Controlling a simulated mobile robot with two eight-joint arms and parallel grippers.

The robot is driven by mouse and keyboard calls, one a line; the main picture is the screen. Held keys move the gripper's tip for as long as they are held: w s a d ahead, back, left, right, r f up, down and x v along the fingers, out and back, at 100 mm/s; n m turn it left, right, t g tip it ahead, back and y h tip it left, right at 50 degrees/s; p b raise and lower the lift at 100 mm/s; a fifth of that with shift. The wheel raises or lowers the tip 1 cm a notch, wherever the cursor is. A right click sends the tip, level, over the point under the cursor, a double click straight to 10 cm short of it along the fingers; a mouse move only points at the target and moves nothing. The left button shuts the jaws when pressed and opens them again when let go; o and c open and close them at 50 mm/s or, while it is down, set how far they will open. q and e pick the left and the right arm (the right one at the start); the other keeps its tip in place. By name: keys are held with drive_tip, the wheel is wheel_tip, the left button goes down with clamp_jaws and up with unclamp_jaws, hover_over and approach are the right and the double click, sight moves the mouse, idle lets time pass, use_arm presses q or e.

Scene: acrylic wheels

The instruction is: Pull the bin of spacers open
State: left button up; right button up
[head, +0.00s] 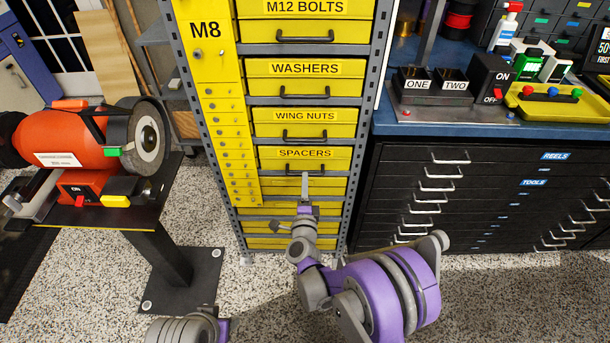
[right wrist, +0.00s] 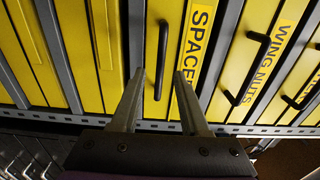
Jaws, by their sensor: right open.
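The spacers bin (head: 342,154) is a yellow drawer front with a dark bar handle, in the lower part of the yellow cabinet. It looks shut, flush with its neighbours. In the right wrist view, turned on its side, its label (right wrist: 196,40) and its dark handle (right wrist: 162,55) show. My right gripper (head: 305,177) is open in front of this bin, at its handle. In the right wrist view the two fingers (right wrist: 159,82) lie on either side of the handle's lower end in the picture. I cannot tell whether they touch it. My left gripper is not in view.
The wing nuts bin (head: 345,130) and washers bin (head: 350,87) sit above, with similar handles. A red bench grinder (head: 60,143) stands at left. A black drawer cabinet (head: 400,195) under a blue worktop stands close at right. Speckled floor (head: 250,300) lies in front.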

drive_tip(key=shift+w, duration=2.25)
drive_tip(key=shift+c, duration=0.3)
clamp_jaws()
